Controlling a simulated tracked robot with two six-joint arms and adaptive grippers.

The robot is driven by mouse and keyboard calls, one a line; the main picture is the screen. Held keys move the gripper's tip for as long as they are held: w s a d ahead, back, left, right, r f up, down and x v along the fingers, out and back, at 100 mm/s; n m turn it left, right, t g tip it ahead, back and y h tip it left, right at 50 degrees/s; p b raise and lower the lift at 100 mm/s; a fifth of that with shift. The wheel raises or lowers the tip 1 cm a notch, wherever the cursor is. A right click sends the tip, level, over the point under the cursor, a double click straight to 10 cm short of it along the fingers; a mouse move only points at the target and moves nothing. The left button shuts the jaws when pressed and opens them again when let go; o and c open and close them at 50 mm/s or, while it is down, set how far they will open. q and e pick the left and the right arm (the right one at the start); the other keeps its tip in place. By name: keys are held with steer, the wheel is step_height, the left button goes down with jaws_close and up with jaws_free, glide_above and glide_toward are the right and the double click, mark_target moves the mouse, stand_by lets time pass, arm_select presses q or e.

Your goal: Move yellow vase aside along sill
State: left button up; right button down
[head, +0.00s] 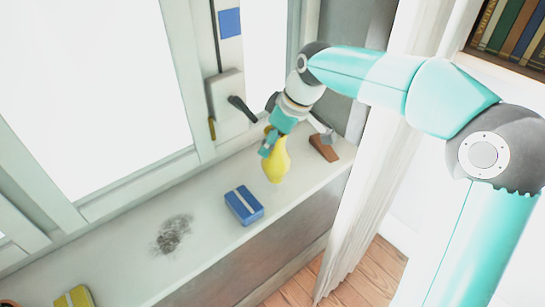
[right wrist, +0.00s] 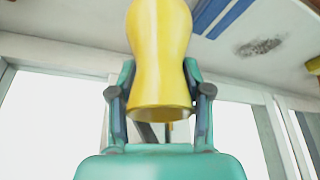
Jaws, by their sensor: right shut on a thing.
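The yellow vase (head: 275,160) stands upright at the right part of the white window sill (head: 205,210). My right gripper (head: 268,146) comes down from above and is shut on the upper part of the vase. In the right wrist view the yellow vase (right wrist: 160,55) fills the space between the two fingers of my right gripper (right wrist: 160,98), with its open rim toward the palm. Whether the vase's base touches the sill is hard to tell. My left gripper is not in view.
A blue box with a pale stripe (head: 244,205) sits just left of the vase. A brown wedge (head: 323,147) lies to its right. A dark smudge (head: 173,234) marks the sill, and a yellow-green item (head: 74,297) is at lower left. A white curtain (head: 362,190) hangs at right.

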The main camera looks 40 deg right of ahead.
mark_target(272, 155)
steer(key=shift+f, duration=2.15)
steer(key=shift+f+b, duration=0.15)
steer(key=shift+b, duration=0.2)
steer(key=c, duration=0.5)
jaws_free()
steer(key=p+v, duration=0.1)
steer(key=v, duration=1.1)
